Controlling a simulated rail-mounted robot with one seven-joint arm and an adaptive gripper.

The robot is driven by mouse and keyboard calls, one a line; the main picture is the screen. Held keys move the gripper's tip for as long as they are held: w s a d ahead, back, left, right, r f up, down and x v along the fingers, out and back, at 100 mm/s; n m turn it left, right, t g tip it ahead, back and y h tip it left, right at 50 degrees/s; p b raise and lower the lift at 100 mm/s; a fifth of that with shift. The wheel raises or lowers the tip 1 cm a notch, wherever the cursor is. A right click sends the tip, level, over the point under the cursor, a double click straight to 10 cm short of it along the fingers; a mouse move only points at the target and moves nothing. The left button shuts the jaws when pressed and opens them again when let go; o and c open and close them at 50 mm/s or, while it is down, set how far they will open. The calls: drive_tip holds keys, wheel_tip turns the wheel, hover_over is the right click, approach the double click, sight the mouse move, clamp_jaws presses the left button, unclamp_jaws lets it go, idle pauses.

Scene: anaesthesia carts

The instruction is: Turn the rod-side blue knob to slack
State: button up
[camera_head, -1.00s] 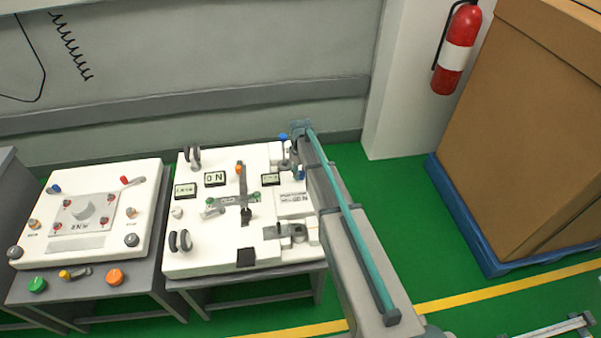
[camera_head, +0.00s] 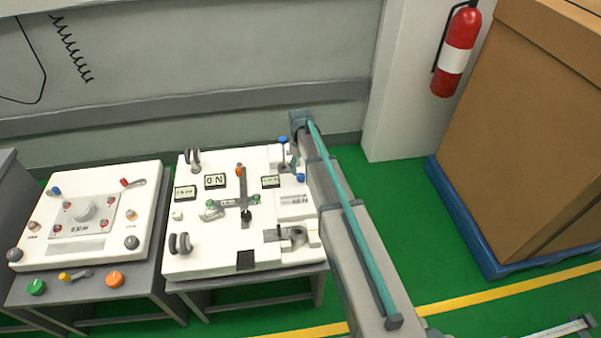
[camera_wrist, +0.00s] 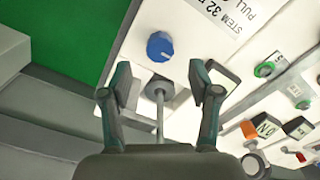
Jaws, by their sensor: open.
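A blue knob (camera_wrist: 159,46) stands on the white panel in the wrist view, just beyond my fingertips. A thin grey rod with a round grey head (camera_wrist: 159,90) lies between my fingers, nearer the palm than the knob. My gripper (camera_wrist: 160,82) is open, with one finger on each side of the rod's head, and holds nothing. In the head view two blue knobs show at the panel's right side, an upper one (camera_head: 283,139) and a lower one (camera_head: 301,178). My arm hides part of that side.
The white panel (camera_head: 212,252) also carries small displays, a central crossed lever (camera_head: 240,197) and a grey clamp-like part (camera_head: 290,235). Another cart (camera_head: 30,208) stands to the left. Green floor (camera_head: 400,235) is open to the right, before a large box on a blue pallet (camera_head: 470,225).

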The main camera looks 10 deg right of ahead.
sight(301, 176)
wheel_tip(301, 176, up, 7)
idle(0.3)
drive_tip(key=shift+f, duration=0.1)
